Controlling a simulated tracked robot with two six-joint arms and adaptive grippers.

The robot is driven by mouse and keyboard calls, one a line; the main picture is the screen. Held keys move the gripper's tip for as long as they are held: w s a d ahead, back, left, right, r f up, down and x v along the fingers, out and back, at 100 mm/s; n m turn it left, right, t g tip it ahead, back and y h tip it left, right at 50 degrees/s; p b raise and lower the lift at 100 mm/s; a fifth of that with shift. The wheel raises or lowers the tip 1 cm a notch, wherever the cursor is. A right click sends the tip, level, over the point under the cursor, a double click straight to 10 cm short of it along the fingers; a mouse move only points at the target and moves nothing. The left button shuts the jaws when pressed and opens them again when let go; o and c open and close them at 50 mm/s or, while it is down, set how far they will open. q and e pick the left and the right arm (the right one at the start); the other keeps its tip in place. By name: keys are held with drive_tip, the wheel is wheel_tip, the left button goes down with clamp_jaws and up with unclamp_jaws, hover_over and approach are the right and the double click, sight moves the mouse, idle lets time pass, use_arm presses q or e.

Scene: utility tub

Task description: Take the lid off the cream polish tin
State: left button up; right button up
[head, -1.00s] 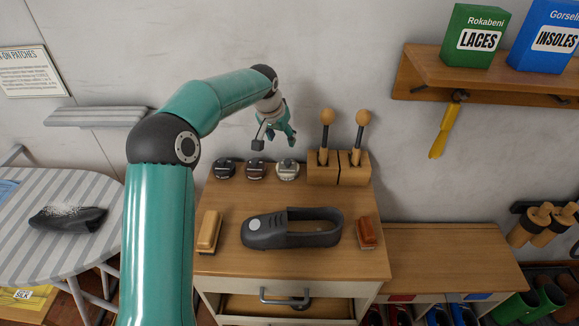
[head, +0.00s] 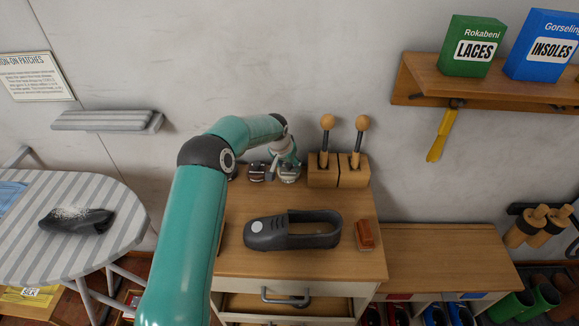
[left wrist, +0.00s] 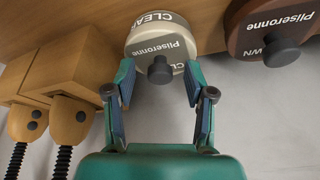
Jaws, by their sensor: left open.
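The cream polish tin (left wrist: 140,42) stands at the back of the wooden cabinet top, with a dark knob (left wrist: 160,70) on its lid. In the head view the tin (head: 290,176) is partly covered by my left gripper (head: 287,162). In the left wrist view the left gripper (left wrist: 159,78) is open, its two fingers on either side of the lid's near part and knob. I cannot tell whether either finger touches the lid. My right gripper is not in view.
A brown tin (left wrist: 257,28) stands close beside the cream one, and a wooden block (head: 323,177) with two ball-topped handles is on the other side. A dark shoe (head: 292,236) and a reddish brush (head: 365,236) lie in front. The wall is right behind.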

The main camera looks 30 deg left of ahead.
use_arm(q)
drive_tip(key=shift+f, duration=0.2)
drive_tip(key=c, duration=0.9)
drive_tip(key=shift+r, duration=0.1)
